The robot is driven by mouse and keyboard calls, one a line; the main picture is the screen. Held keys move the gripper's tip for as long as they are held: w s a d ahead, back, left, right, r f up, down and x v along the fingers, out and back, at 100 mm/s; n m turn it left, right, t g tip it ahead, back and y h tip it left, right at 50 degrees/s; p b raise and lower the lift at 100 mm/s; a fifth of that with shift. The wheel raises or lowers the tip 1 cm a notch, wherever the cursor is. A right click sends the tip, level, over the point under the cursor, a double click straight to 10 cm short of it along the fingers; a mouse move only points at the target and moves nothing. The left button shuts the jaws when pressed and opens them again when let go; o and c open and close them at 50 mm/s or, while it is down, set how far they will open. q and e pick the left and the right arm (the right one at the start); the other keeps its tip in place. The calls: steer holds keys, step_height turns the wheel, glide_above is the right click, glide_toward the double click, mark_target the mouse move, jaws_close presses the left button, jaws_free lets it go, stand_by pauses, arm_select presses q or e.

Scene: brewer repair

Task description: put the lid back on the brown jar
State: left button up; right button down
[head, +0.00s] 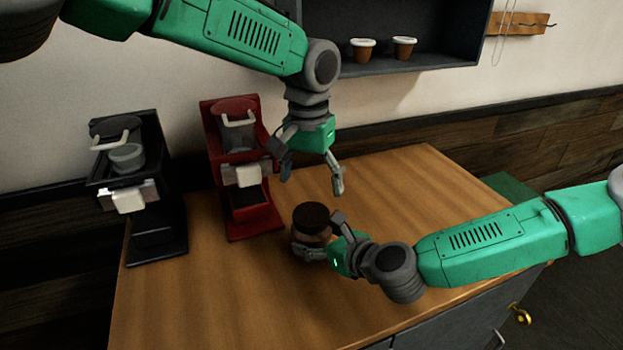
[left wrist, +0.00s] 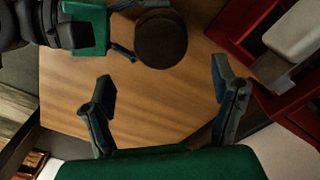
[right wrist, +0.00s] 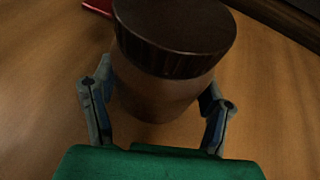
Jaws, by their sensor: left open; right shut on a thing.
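The brown jar (head: 311,237) stands upright on the wooden counter, with the dark ribbed lid (head: 314,216) on its top. In the right wrist view the lid (right wrist: 175,35) sits over the jar body (right wrist: 155,92) and looks level with it. My right gripper (head: 322,238) is shut on the jar's body, one finger on each side, below the lid. My left gripper (head: 312,178) is open and empty, pointing down above the counter behind the jar. In the left wrist view the round lid top (left wrist: 160,43) lies beyond the open fingers, apart from them.
A red brewer (head: 240,165) stands left of the jar, close to my left gripper. A black brewer (head: 135,185) stands farther left. Two small lidded cups (head: 362,50) (head: 404,47) sit on the wall shelf. The counter (head: 420,190) is clear to the right and front left.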

mark_target(312, 213)
steer(key=shift+s+f, duration=0.1)
steer(key=shift+f, duration=0.05)
arm_select(q)
steer(key=shift+d+f, duration=0.1)
steer(key=shift+f, duration=3.9)
steer(key=c, duration=1.2)
steer(key=o, duration=1.3)
steer(key=shift+o, duration=0.2)
